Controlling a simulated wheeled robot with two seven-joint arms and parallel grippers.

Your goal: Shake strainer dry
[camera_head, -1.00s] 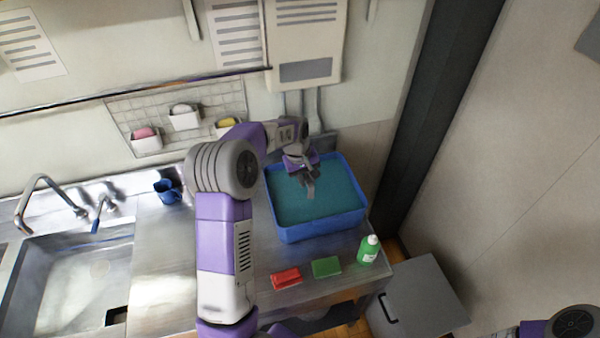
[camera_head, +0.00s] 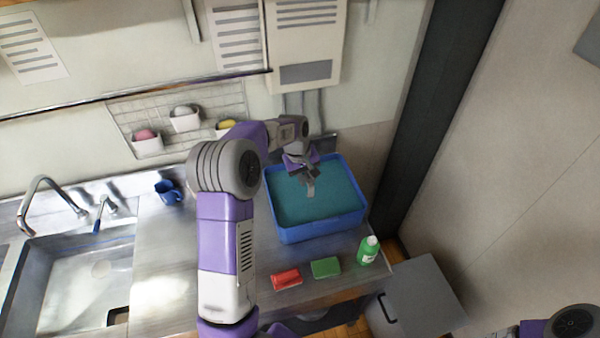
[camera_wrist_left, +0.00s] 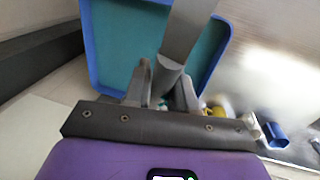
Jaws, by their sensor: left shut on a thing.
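My left gripper (camera_head: 309,178) hangs over the blue tub (camera_head: 320,232), which is filled with teal liquid. In the left wrist view, the left gripper (camera_wrist_left: 168,95) is shut on a grey bar that looks like the handle of the strainer (camera_wrist_left: 188,35). The bar runs from between the fingers out over the tub (camera_wrist_left: 92,45). I see no mesh or bowl of a strainer in either view. Whether the bar's far end touches the liquid cannot be told. My right gripper is out of view; only a part of my right arm shows at the lower right corner.
A red sponge (camera_head: 286,279), a green sponge (camera_head: 325,267) and a green bottle (camera_head: 368,250) stand along the counter's front edge. A blue mug (camera_head: 168,192) stands near the wall. The sink (camera_head: 75,285) is at the left. A wall-mounted box (camera_head: 305,45) hangs behind the tub.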

